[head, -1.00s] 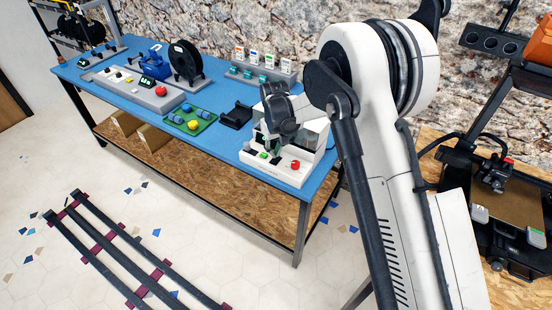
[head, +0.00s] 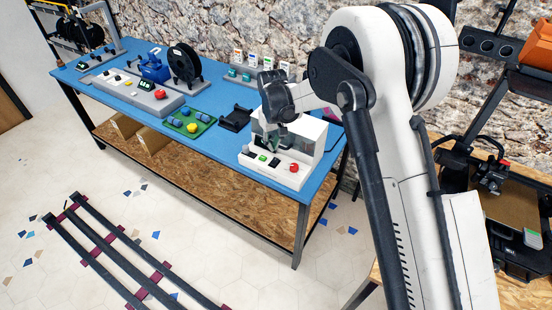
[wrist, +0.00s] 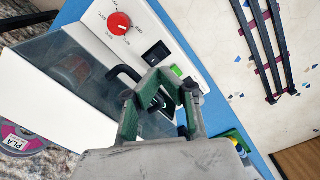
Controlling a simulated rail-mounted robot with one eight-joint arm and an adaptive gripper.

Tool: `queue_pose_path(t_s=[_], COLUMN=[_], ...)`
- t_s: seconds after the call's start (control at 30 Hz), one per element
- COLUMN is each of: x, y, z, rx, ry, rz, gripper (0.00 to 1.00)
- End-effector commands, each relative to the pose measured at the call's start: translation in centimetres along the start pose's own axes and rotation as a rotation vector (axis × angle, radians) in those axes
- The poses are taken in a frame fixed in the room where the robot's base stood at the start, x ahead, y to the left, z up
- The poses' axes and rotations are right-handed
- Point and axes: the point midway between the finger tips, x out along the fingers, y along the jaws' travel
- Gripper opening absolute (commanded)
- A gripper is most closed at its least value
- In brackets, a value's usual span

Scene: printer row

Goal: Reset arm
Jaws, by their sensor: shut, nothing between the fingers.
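My gripper (head: 273,143) hangs from the arm over the front of a white machine (head: 283,178) at the table's right end. In the wrist view my gripper (wrist: 174,80) has its green-lined fingers drawn together with nothing held. The fingers are beside a black handle (wrist: 126,74) on the machine's clear cover (wrist: 85,70); I cannot tell whether they touch it. The machine's front panel has a red knob (wrist: 119,23), a black switch (wrist: 156,55) and a green button (wrist: 177,71). A spool marked PLA (wrist: 15,138) shows at the lower left.
The blue table (head: 222,150) also bears a green tray (head: 190,123) with small parts, a black holder (head: 236,118), a black spool (head: 185,63) and a grey control box (head: 150,100). A printer (head: 515,215) stands at the right. Dark rails (head: 110,250) lie on the floor.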

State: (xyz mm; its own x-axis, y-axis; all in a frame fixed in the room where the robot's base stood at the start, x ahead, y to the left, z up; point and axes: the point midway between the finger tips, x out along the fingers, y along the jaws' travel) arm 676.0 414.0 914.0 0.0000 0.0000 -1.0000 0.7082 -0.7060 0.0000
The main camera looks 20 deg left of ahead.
Motion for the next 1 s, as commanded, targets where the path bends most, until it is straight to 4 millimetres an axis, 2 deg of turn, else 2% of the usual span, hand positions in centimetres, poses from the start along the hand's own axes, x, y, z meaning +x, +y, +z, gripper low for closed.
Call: queue_pose_path(t_s=[0.23,0.37,0.47,0.67,1.0], x=[-0.1,-1.6,-3.9,-9.3,-16.8], y=[0.1,1.0,2.4,5.5,9.3], z=[0.1,0.9,2.2,6.1,14.3], rx=[0.002,0.021,0.05,0.126,0.254], ry=[0.001,0.014,0.037,0.094,0.192], rz=[0.0,0.003,0.009,0.024,0.054], gripper=[0.0,0.0,0.0,0.0,0.0])
